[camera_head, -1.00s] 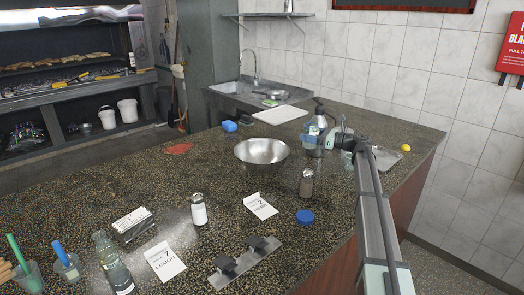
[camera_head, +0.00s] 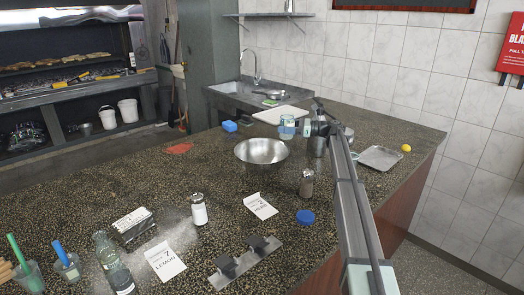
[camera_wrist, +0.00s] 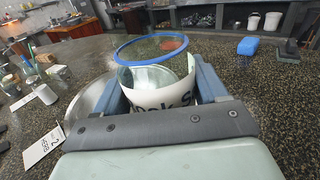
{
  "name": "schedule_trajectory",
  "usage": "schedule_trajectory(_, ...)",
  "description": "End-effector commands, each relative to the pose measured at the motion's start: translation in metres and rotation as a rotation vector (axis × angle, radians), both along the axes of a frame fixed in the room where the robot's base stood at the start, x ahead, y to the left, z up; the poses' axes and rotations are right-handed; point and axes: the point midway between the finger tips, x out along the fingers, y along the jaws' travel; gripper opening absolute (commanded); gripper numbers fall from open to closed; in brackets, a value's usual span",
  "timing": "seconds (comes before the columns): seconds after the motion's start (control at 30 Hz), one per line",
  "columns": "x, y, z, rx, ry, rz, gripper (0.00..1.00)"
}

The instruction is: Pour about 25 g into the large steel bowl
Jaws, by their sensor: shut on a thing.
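The large steel bowl (camera_head: 262,153) stands on the dark speckled counter and looks empty in the head view. Part of it shows at the left in the wrist view (camera_wrist: 88,98), behind the held container. My gripper (camera_head: 297,127) is shut on a clear container (camera_head: 287,128) with a blue rim and a white label. In the wrist view the container (camera_wrist: 160,92) sits between both fingers, its open mouth facing up and away. Its label is only partly readable. I hold it beyond and right of the bowl, not over it. The amount inside is unclear.
A shaker (camera_head: 306,184), a card marked 2 (camera_head: 261,206) and a blue lid (camera_head: 305,217) lie near the bowl's front right. A white-labelled jar (camera_head: 199,210) stands in front. A metal tray (camera_head: 380,158) is at the right, a blue sponge (camera_head: 230,126) behind left.

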Motion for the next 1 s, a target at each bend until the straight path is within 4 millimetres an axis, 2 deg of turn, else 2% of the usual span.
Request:
schedule_trajectory(0.77,-0.011,0.014,0.008,-0.278,-0.208,0.0,0.33)
schedule_trajectory(1.0,-0.015,0.019,0.0,-0.375,-0.278,0.0,0.33)
